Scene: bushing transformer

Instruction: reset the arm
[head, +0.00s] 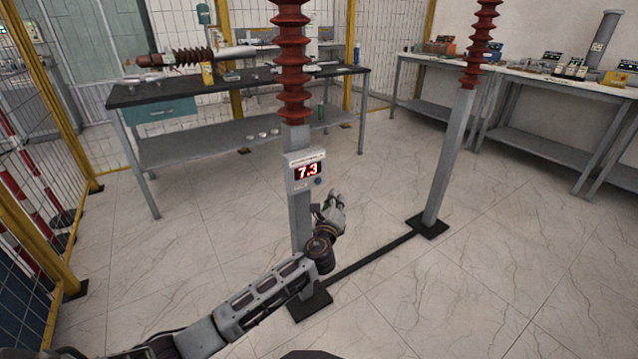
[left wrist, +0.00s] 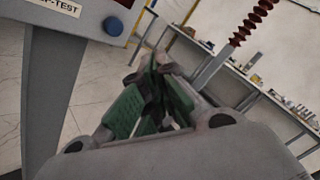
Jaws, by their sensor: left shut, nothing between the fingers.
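My left arm reaches in from the lower left in the head view. My left gripper (head: 335,199) is beside the near grey post (head: 300,222), just right of and below the meter box (head: 305,170), which shows 7.3 in red. In the left wrist view the gripper's green-padded fingers (left wrist: 157,75) are closed together with nothing between them. The meter's blue button (left wrist: 113,26) is up and left of the fingers, apart from them. My right gripper is not in view.
The near post carries a red-brown ribbed bushing (head: 293,65). A second post (head: 449,160) stands right, joined by a dark floor bar (head: 368,262). A dark-topped workbench (head: 240,83) is behind; yellow-framed fencing (head: 50,120) is left. The floor at right is clear.

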